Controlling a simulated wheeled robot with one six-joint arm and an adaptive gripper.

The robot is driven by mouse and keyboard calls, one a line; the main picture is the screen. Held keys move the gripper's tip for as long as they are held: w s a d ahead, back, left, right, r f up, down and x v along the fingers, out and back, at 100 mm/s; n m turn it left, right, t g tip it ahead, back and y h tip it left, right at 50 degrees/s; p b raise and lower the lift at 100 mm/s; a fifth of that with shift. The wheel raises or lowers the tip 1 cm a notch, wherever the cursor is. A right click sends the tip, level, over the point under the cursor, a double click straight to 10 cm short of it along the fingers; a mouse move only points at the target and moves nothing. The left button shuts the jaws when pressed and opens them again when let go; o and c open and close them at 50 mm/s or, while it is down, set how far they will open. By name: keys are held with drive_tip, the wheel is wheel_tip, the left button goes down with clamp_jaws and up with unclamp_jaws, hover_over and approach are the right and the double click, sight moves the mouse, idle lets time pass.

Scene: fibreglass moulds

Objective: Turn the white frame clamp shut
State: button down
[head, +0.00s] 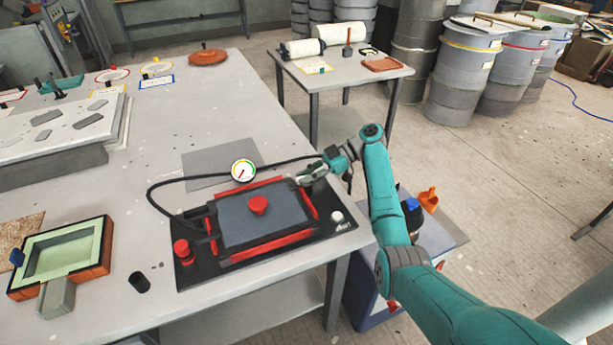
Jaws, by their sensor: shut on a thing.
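A black base plate (307,237) on the table carries a red frame (275,246) around a dark grey panel (236,222) with a red knob (258,205) on it. My gripper (300,181) is low at the frame's far right corner, shut on a small pale piece that looks like the white frame clamp. The fingers mostly hide this piece, and its turn angle cannot be told. A separate white round knob (337,215) stands on the base plate near its right edge, apart from my gripper.
A dial gauge (243,170) and black hose lie behind the frame. A green-lined mould (62,255) stands farther left. The table's right edge is close to the plate.

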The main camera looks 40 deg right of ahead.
drive_tip(key=shift+f+n+g, duration=0.1)
drive_tip(key=shift+n+g, duration=0.2)
drive_tip(key=c, duration=1.1)
unclamp_jaws()
